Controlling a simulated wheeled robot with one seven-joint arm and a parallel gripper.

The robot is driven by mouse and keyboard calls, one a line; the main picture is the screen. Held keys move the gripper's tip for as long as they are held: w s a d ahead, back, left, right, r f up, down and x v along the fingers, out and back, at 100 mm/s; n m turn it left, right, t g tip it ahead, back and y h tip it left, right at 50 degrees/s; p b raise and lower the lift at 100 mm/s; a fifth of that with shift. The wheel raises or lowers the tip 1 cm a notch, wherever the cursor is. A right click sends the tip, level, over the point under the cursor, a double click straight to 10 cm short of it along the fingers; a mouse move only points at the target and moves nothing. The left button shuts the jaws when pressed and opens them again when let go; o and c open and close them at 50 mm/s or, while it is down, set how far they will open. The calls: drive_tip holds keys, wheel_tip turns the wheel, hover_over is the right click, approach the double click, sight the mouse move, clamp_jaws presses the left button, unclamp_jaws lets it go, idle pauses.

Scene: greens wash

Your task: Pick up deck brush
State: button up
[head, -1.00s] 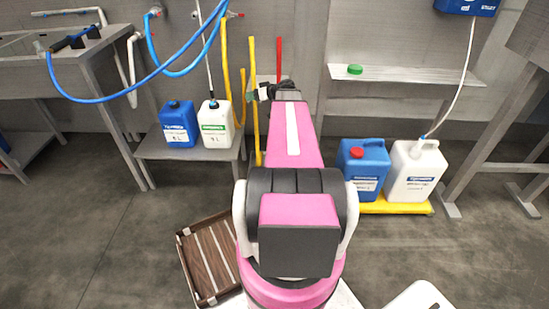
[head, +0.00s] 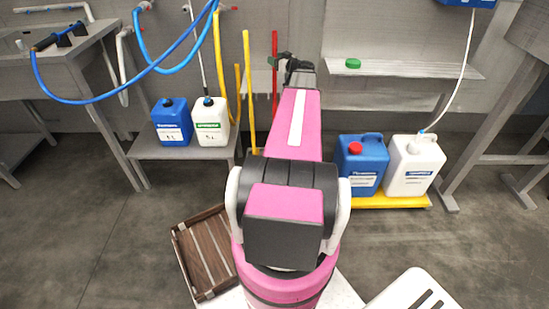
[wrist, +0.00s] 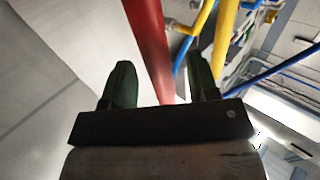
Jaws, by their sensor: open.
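A red pole (head: 275,80) stands upright against the back wall, beside several yellow poles (head: 251,90). No brush head shows on any of them, so I cannot tell which is the deck brush. My gripper (head: 283,61) is at the upper part of the red pole in the head view. In the wrist view its two dark green fingers (wrist: 160,68) are open, apart, with the red pole (wrist: 149,45) passing between them in the picture. I cannot tell whether the fingers touch it. The pole's lower end is hidden by my arm.
A low shelf with a blue jug (head: 172,124) and a white jug (head: 211,122) stands left of the poles. A blue jug (head: 362,165) and a white jug (head: 413,165) stand on a yellow base at right. A brown slatted crate (head: 205,255) lies on the floor near my base.

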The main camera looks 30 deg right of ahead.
drive_tip(key=x, duration=0.3)
clamp_jaws()
